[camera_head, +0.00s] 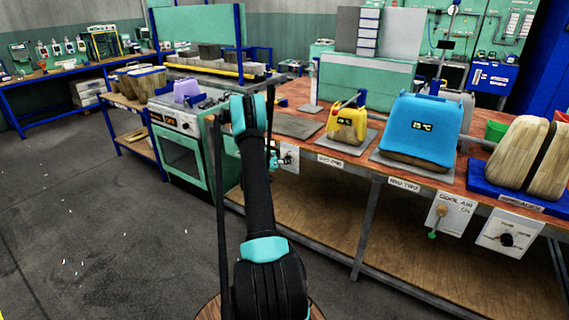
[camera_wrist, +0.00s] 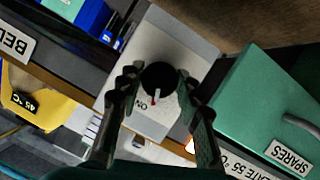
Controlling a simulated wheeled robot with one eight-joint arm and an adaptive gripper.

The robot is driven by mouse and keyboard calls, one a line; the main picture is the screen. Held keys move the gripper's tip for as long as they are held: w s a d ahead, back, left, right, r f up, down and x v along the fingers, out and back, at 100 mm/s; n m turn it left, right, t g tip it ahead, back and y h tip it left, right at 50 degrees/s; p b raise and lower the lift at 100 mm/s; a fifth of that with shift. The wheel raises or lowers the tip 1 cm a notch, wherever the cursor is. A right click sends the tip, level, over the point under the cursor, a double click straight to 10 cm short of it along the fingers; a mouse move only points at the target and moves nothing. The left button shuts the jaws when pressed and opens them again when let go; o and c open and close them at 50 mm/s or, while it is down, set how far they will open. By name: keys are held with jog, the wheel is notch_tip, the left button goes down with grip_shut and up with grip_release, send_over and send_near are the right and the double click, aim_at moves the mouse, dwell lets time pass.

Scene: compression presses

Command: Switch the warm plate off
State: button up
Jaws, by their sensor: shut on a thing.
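A black round knob (camera_wrist: 158,76) sits on a pale grey switch box (camera_wrist: 186,38) in the wrist view. Its white pointer has a red tip and lies close to the upside-down ON mark. My gripper (camera_wrist: 157,74) has one finger on each side of the knob and is shut on it. In the head view my gripper (camera_head: 275,159) is at the white switch box (camera_head: 290,158) on the bench's front edge, right of the green oven; my arm partly hides this spot. A label ending in "ATE 55 °C" (camera_wrist: 241,166) is partly cut off in the wrist view. A dark flat plate (camera_head: 298,126) lies on the bench above the box.
A green SPARES box (camera_wrist: 262,88) is close to the right finger in the wrist view. The green oven (camera_head: 183,160) stands left of my arm. A yellow press cover (camera_head: 345,121) and a blue one (camera_head: 420,124) stand on the bench.

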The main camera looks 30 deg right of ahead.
jog(key=n+h, duration=0.2)
jog(key=n, duration=0.3)
jog(key=n+g+h, duration=0.1)
jog(key=n+h, duration=0.1)
jog(key=n, duration=0.4)
jog(key=n+g+h, duration=0.1)
jog(key=n+h, duration=0.1)
jog(key=n, duration=0.3)
jog(key=shift+w+a+f+n+h, duration=0.1)
jog(key=shift+f+n+h, duration=0.2)
jog(key=shift+f+h, duration=0.1)
jog(key=shift+n, duration=0.3)
jog(key=o, duration=1.2)
jog(key=shift+c, duration=0.2)
jog(key=v, duration=1.2)
